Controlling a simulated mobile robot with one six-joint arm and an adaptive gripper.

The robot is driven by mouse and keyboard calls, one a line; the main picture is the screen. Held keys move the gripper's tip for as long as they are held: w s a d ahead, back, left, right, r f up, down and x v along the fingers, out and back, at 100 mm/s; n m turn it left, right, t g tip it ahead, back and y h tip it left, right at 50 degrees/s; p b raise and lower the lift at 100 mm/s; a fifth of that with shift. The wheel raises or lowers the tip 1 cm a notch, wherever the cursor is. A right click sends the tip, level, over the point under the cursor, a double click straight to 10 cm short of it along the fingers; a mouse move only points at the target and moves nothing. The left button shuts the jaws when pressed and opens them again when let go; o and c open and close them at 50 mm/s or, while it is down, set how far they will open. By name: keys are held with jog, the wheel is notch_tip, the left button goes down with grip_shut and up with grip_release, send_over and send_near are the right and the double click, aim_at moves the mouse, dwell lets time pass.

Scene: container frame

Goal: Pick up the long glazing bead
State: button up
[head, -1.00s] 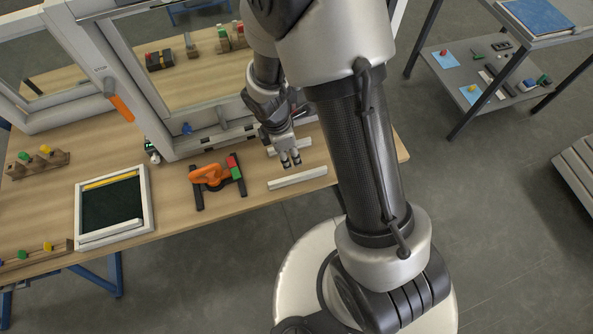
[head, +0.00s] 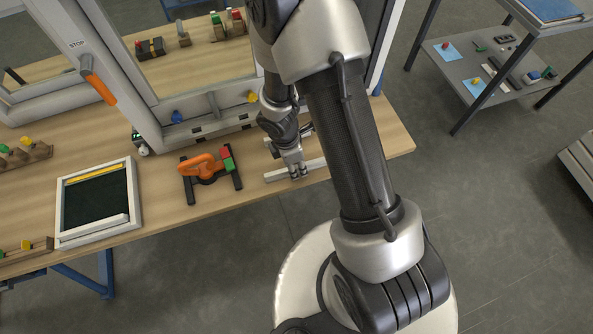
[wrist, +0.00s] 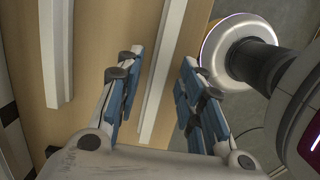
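The long glazing bead (head: 275,176) is a white strip lying near the front edge of the wooden table in the head view. It also shows in the wrist view (wrist: 165,65), running lengthwise between my fingers. My gripper (head: 298,176) is over the middle part of this bead and hides some of it. In the wrist view my gripper (wrist: 160,66) is open, with blue-padded fingers on either side of the bead and a gap to each. I cannot tell the exact height of the fingertips above the table. A second white bead (wrist: 54,45) lies to the left in the wrist view.
An orange tool on a dark stand (head: 204,168) is left of the bead. A white-framed tray (head: 130,190) is farther left. The large window frame (head: 147,110) stands behind. The table's front edge is close to the bead. A grey shelf cart (head: 470,62) is at the right.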

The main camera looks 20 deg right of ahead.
jog(key=shift+c, duration=0.4)
grip_shut()
